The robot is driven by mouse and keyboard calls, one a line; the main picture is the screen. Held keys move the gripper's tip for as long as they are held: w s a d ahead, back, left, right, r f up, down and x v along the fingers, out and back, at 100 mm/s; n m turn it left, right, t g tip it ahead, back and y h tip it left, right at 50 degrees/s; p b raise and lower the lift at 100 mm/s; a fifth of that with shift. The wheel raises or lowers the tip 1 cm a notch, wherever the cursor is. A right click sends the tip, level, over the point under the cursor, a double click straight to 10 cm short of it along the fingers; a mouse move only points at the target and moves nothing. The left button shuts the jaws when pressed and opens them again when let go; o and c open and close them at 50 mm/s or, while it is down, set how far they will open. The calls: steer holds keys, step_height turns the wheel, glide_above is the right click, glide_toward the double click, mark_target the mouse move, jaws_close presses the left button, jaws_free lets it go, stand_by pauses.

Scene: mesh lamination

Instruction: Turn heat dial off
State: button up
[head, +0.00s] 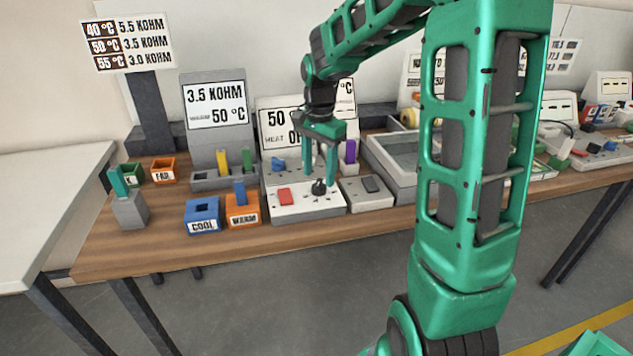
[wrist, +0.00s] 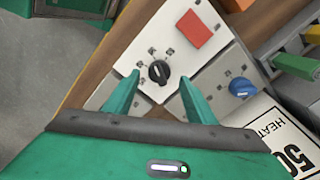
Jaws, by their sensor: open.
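A black dial (head: 318,188) sits on a white control panel (head: 300,206) on the wooden bench, right of a red button (head: 285,196). In the wrist view the black dial (wrist: 159,72) shows small marks around it. My gripper (head: 319,178) is open above the panel, its green fingers pointing down on either side of the black dial; contact cannot be told. A blue dial (head: 278,164) stands on the grey panel behind; it also shows in the wrist view (wrist: 241,87). The display (head: 276,120) behind reads 50 and HEAT, with the rest partly hidden by my arm.
A grey box with a dark switch (head: 370,186) adjoins the panel's right side. Blue COOL (head: 202,215) and orange WARM (head: 243,210) bins stand to its left. A yellow block (head: 221,160) and a purple block (head: 350,152) rise behind. A grey basin (head: 392,165) lies farther right.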

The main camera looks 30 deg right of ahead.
mark_target(318, 182)
steer(key=shift+f, duration=1.8)
steer(key=c, duration=1)
steer(key=shift+c, duration=0.2)
